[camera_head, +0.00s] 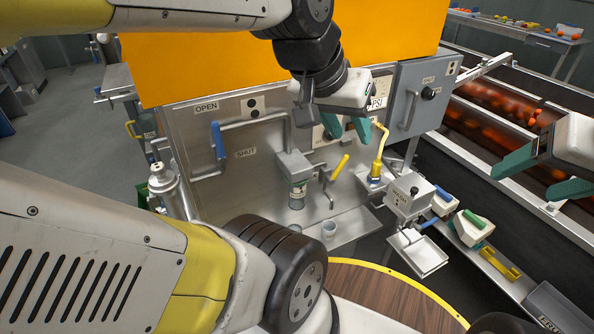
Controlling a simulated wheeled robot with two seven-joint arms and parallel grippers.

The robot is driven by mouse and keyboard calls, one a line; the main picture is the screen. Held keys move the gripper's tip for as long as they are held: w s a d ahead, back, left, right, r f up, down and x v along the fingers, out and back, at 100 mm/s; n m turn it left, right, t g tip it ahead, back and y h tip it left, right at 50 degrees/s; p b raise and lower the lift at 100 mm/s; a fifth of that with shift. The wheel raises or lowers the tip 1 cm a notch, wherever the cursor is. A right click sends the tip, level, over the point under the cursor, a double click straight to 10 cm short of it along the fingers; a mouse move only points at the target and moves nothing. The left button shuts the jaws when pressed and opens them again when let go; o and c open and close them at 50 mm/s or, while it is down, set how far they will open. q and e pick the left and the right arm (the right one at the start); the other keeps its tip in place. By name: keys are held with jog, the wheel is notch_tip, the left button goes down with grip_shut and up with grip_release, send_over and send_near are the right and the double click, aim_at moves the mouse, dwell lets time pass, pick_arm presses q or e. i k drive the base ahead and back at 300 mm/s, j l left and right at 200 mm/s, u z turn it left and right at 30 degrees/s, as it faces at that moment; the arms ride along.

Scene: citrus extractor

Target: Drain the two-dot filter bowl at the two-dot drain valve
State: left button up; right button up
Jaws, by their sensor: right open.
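A plate with two black dots (253,107) is on the steel panel. Below it, a grey filter head carries a clear filter bowl (297,194), upright. A blue-handled valve (217,141) sits on the pipe to the left, its handle roughly upright, near the OPEN and SHUT labels. A yellow-handled valve (340,167) with a downward spout is right of the bowl. I cannot tell which is the two-dot drain valve. My right gripper (532,178) is open and empty at the far right.
A bent yellow lever (380,150) rises close right of my left gripper. A grey dispenser box (409,193) and small green- and blue-topped items stand right. A conveyor (480,125) runs behind.

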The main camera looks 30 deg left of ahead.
aim_at(332, 180)
jog(key=u, duration=0.65)
jog(key=k+l+u, duration=0.2)
jog(key=l, duration=0.15)
jog(key=k+l+u, duration=0.15)
jog(key=l, duration=0.2)
jog(key=k+l+u, duration=0.2)
jog(key=l, duration=0.15)
jog(key=i, duration=0.1)
